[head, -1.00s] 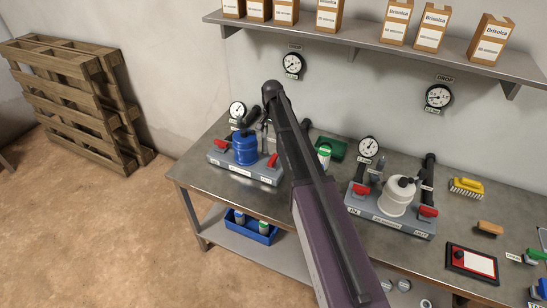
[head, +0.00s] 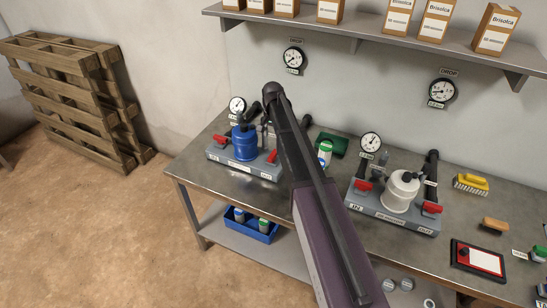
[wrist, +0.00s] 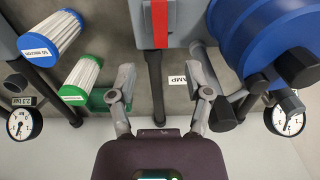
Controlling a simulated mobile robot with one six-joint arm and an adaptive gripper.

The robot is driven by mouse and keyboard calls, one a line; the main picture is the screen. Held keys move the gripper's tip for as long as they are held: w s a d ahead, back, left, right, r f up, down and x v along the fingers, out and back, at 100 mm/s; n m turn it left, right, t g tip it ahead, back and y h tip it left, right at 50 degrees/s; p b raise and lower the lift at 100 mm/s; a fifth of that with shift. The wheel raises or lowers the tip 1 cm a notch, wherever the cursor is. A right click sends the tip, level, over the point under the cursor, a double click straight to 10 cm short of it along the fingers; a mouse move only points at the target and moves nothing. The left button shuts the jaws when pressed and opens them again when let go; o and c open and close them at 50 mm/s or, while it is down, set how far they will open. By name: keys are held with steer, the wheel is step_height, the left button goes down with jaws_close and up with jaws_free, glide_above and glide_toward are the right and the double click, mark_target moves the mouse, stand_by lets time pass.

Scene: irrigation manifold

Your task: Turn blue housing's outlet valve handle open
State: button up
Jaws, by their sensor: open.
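The blue housing (head: 244,148) stands on a grey base on the bench, left of my arm in the head view. Red handles show on its left (head: 221,139) and right (head: 271,156). In the wrist view the blue housing (wrist: 255,35) fills the upper right, and a red handle (wrist: 160,20) runs straight up the picture at the top middle, on a grey block. My gripper (wrist: 163,62) is open and empty, its fingers spread either side of the line to that handle, apart from it. In the head view my arm hides the gripper.
A dark pipe (wrist: 155,85) runs between my fingers in the wrist view, with cartridges (wrist: 82,75) to the left and another dark pipe close right. A white housing (head: 402,190) with red handles stands right of my arm. Gauges hang on the wall below a shelf (head: 370,36) of boxes.

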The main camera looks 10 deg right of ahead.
mark_target(273, 154)
steer(key=shift+f+b, duration=4.85)
steer(key=shift+f, duration=0.3)
jaws_close()
